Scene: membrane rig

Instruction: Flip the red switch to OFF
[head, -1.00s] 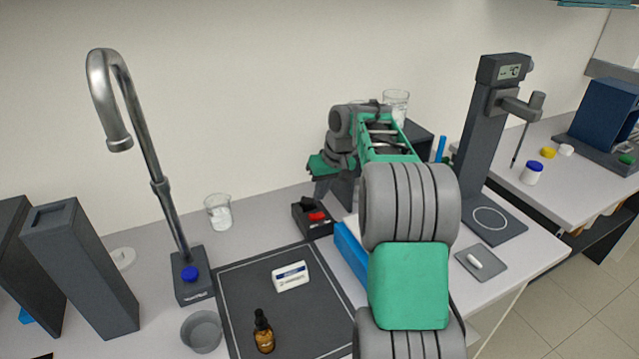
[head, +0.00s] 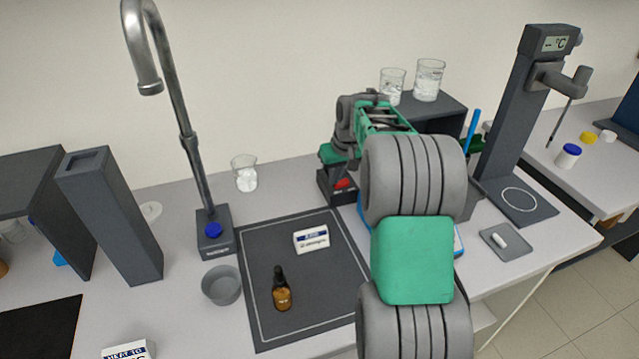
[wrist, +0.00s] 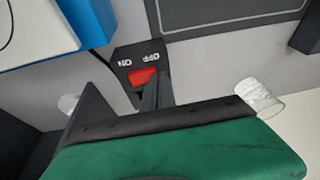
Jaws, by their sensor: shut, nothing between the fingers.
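The red switch (head: 343,184) is a red rocker on a small black box at the back of the bench, beside the dark mat. In the wrist view the red rocker (wrist: 139,77) shows below the upside-down white words OFF and ON. My gripper (wrist: 157,76) is shut and empty, its fingertips close to the rocker's right end in the picture. I cannot tell whether they touch it. In the head view my arm and the green gripper body cover part of the box. Which way the rocker is tilted is not clear.
A blue-edged object (wrist: 50,38) lies close beside the switch box. A glass beaker (head: 244,174) stands left of it. A dark shelf with glass beakers (head: 428,80) is behind my arm. The mat (head: 262,255) holds a brown dropper bottle and a white box.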

